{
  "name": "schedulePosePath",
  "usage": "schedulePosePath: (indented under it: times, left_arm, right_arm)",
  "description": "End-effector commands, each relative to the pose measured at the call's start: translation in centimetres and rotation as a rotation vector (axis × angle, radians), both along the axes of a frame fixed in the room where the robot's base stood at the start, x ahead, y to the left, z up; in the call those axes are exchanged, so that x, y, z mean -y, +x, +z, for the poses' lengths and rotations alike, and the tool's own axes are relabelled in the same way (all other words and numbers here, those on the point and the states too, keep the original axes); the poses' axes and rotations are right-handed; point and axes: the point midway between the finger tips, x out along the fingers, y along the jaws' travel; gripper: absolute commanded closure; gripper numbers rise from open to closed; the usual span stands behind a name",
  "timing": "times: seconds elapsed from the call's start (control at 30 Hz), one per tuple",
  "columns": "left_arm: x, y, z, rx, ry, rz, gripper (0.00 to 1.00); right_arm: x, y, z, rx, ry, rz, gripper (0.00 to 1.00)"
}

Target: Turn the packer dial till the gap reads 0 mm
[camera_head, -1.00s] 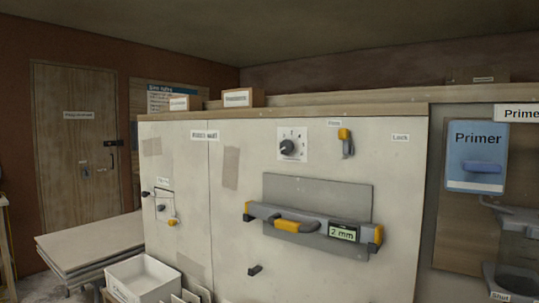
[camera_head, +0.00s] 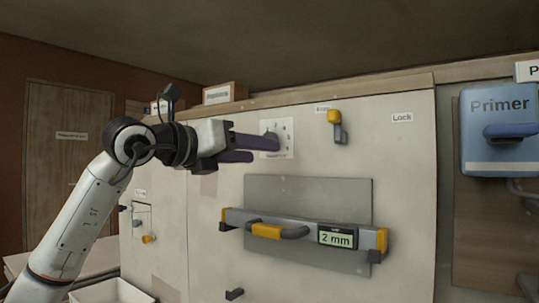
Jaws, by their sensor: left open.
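The packer dial's white plate (camera_head: 288,146) is on the upper part of the pale wall panel, with tick marks showing at its right side. The dial knob is mostly hidden behind my gripper's fingers. My left gripper (camera_head: 264,147) has come in from the left and its purple fingers are at the dial plate, open. I cannot tell whether they touch the knob. Below, a grey level with yellow ends (camera_head: 290,230) lies across a grey plate (camera_head: 310,193). Its display (camera_head: 337,238) reads 2 mm. My right gripper is out of view.
A yellow-topped hook-like lever (camera_head: 336,125) is right of the dial, near a Lock label (camera_head: 402,118). A blue Primer container (camera_head: 498,130) hangs at the far right. A small dark peg (camera_head: 234,294) sticks out low on the panel. A white box (camera_head: 112,292) stands at lower left.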

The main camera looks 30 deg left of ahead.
Motion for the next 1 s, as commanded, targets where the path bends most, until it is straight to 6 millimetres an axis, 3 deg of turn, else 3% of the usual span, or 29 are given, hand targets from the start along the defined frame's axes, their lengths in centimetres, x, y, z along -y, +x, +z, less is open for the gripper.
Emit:
schedulePosePath:
  times: [0.1, 0.2, 0.37, 0.7, 1.0]
  left_arm:
    - [-2.9, -1.2, 2.1, 0.032, 0.02, 0.1, 0.5]
    - [-3.8, -1.3, 2.9, 0.039, 0.023, 0.131, 0.5]
    - [-3.5, 0.6, 3.1, 0.039, 0.023, 0.133, 0.5]
    - [-2.7, 6.6, 3.1, 0.04, 0.023, 0.131, 0.5]
    - [-2.4, 8.6, 2.9, 0.042, 0.025, 0.132, 0.5]
  right_arm:
    - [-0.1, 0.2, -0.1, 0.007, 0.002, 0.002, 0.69]
    - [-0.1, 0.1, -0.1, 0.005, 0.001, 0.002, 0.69]
    - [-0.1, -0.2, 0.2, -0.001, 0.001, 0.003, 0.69]
    - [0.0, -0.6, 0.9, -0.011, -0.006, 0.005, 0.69]
    - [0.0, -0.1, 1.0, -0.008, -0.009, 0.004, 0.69]
